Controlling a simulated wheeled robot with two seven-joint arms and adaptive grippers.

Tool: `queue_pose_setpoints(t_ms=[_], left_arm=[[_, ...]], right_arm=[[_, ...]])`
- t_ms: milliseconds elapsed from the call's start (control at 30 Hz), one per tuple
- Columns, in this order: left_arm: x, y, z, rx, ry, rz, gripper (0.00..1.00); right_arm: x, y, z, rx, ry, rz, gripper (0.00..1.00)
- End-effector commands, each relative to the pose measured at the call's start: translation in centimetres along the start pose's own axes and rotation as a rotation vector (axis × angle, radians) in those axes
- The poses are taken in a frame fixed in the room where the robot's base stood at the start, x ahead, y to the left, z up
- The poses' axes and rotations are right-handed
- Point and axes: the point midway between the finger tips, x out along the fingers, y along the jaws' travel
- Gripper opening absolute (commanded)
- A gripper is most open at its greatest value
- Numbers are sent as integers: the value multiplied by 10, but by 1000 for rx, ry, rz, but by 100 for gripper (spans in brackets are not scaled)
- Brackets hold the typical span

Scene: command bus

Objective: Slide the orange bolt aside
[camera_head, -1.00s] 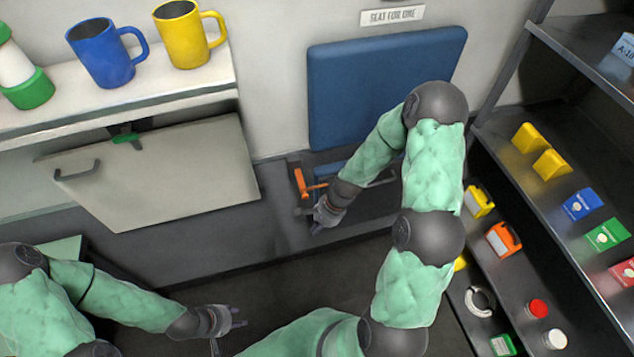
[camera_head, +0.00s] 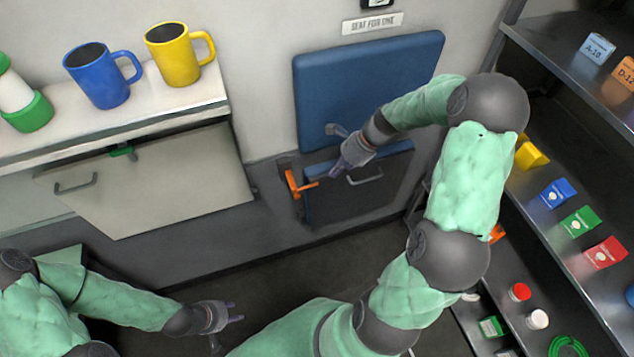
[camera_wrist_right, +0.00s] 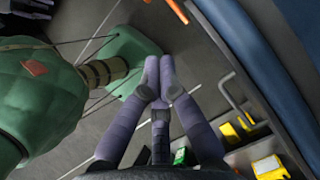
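The orange bolt (camera_head: 295,185) is at the left edge of the dark folding seat (camera_head: 355,205), below the blue backrest (camera_head: 370,85). A short orange arm of it points right. In the right wrist view, an orange bar (camera_wrist_right: 178,11) shows at the top edge, beyond the fingertips. My left gripper (camera_head: 228,331) is open and empty, low over the floor, far from the bolt.
A grey handle (camera_head: 365,180) is on the seat, close to my right gripper. A shelf with a blue mug (camera_head: 100,78) and yellow mug (camera_head: 177,55) is at left above a grey panel (camera_head: 150,185). Racks (camera_head: 560,70) with small boxes stand at right.

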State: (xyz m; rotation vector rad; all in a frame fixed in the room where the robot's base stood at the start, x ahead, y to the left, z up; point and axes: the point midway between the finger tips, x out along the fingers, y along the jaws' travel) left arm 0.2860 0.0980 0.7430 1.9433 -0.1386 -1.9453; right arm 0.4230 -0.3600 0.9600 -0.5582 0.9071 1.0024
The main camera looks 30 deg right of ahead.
Motion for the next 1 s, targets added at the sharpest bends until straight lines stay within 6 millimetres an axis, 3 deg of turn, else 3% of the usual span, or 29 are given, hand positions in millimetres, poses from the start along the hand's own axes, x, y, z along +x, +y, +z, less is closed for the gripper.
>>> queue_pose_setpoints(t_ms=[600,800,1000], left_arm=[[28,-10,-1,0,0,0,40],[33,-12,-1,0,0,0,40],[34,-12,-1,0,0,0,40]], right_arm=[[105,1,2,-4,0,3,0],[124,1,16,-4,0,2,0],[130,1,20,-1,1,1,0]])
